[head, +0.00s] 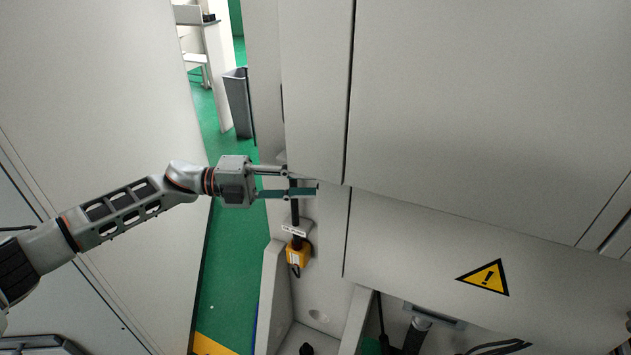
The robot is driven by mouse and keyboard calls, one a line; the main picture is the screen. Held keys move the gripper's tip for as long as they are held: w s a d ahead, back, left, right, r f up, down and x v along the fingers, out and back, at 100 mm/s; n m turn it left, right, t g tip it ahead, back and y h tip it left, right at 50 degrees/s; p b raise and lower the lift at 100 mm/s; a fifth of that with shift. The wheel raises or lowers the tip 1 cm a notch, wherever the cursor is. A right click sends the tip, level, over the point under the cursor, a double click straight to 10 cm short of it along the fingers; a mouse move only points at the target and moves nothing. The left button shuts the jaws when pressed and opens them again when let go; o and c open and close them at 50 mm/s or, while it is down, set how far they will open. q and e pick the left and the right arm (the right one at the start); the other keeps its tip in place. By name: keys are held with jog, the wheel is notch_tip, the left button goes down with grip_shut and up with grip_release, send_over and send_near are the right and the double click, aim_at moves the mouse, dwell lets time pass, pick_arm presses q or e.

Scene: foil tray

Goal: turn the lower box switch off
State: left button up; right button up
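A yellow box switch (293,257) with a dark part on its front is mounted low on the pale machine panel, under a small white label (293,229). Its setting is too small to read. My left gripper (302,181) reaches in from the left, above the yellow box and apart from it. Its two fingers are spread, one above the other. A dark upright piece (294,210) runs down from the fingers toward the label; I cannot tell whether the fingers touch it. What lies behind the fingers is partly hidden. My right gripper is not in view.
Large pale cabinet panels (460,110) fill the right side, with a yellow warning triangle (486,277) low down. A pale panel stands at left. Between them runs a green floor strip (228,280) with a grey bin (238,103) further back. Dark cables hang at bottom right.

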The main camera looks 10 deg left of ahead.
pick_arm(q)
jog(key=shift+d, duration=1.05)
jog(key=shift+w+d, duration=0.1)
jog(key=shift+d, duration=0.2)
